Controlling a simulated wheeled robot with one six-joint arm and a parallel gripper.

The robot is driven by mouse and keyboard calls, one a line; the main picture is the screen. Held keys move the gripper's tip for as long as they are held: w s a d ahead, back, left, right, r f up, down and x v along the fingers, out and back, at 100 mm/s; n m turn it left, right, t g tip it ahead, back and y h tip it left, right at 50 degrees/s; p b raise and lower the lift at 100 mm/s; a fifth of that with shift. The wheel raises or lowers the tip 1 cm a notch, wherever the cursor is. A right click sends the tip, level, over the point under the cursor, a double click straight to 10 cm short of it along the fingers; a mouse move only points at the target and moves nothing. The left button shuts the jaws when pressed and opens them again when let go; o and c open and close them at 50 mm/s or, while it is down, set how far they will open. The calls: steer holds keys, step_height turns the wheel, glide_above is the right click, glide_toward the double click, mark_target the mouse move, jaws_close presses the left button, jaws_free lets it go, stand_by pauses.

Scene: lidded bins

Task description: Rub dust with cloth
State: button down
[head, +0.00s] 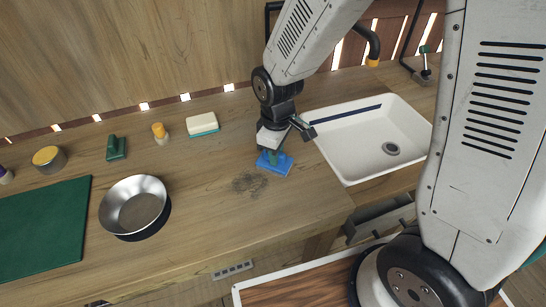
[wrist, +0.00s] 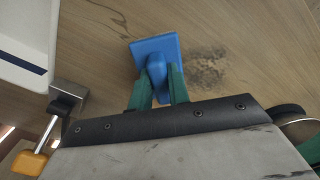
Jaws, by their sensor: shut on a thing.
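The blue cloth (head: 268,167) is a flat rectangular pad with a raised grip in its middle. It also shows in the wrist view (wrist: 150,46). My gripper (head: 274,157) points down with its green fingers shut on that grip. The cloth is at or just above the wooden counter; I cannot tell whether it touches. The dust (head: 250,184) is a dark speckled patch on the counter, just left of and nearer than the cloth in the head view. In the wrist view the dust (wrist: 205,68) lies right of the cloth, uncovered in its visible part.
A white sink (head: 350,157) is set in the counter at the right. A metal bowl (head: 134,205) and a green mat (head: 45,230) are at the left. A sponge (head: 202,124) lies behind the dust, near the wall. The counter around the dust is clear.

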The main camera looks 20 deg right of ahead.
steer(key=shift+r, duration=2.95)
